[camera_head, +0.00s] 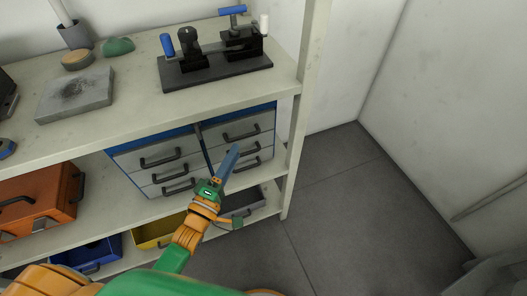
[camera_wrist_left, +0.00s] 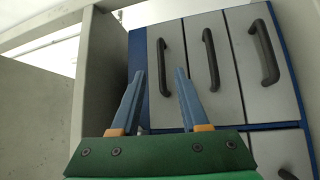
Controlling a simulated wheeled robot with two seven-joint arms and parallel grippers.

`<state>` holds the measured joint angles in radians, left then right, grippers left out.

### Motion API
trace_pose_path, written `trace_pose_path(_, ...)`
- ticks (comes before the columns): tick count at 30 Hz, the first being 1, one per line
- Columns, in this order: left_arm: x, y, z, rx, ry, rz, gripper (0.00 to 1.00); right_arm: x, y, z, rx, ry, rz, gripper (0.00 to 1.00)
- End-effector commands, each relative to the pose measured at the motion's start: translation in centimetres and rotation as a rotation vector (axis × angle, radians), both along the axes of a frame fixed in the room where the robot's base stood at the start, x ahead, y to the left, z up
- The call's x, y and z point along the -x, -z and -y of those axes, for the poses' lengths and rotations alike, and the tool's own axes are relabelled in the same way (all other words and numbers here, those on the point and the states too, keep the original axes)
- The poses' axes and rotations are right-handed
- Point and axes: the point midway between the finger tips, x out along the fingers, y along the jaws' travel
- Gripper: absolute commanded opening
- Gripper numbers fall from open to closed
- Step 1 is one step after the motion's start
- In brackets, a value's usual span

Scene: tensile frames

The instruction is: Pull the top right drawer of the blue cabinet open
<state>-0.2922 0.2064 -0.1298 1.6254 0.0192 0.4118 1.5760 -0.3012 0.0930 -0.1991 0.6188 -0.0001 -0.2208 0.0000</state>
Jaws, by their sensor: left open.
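The blue cabinet (camera_head: 198,133) stands on the middle shelf, with two columns of grey drawers. The top right drawer (camera_head: 262,123) looks shut; its dark bar handle (camera_head: 241,136) runs across its front. My left gripper (camera_head: 234,150) is open and empty in front of the right column, its blue fingers pointing at the upper drawers. The left wrist view is turned sideways: the top right drawer (camera_wrist_left: 180,105) is the leftmost panel. Its handle (camera_wrist_left: 163,67) appears between the open fingertips of my left gripper (camera_wrist_left: 160,72); contact cannot be told. My right gripper is not in view.
The upper shelf (camera_head: 140,130) overhangs the cabinet, and a shelf post (camera_head: 299,120) stands to its right. An orange toolbox (camera_head: 38,205) is left of it. Blue (camera_head: 88,250) and yellow (camera_head: 150,236) bins sit below. The floor (camera_head: 335,220) at right is clear.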

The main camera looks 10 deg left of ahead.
Motion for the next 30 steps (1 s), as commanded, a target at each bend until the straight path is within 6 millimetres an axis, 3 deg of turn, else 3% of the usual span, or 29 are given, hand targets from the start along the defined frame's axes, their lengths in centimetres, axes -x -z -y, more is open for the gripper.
trace_pose_path(3, -2.5, -0.5, 0.5, -0.002, 0.0, 0.001, 0.45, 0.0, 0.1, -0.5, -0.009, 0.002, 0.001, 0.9)
trace_pose_path(7, -4.3, -0.7, 0.9, -0.002, -0.001, -0.002, 0.45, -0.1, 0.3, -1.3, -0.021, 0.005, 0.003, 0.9)
trace_pose_path(16, -4.9, -0.7, 1.0, -0.005, 0.0, -0.005, 0.45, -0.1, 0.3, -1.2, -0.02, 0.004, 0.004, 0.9)
trace_pose_path(21, -4.9, -0.7, 1.0, -0.005, -0.001, -0.006, 0.0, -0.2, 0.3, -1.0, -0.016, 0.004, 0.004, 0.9)
trace_pose_path(30, -4.9, -0.7, 1.0, -0.005, -0.001, -0.006, 0.0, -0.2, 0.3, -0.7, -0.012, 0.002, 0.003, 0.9)
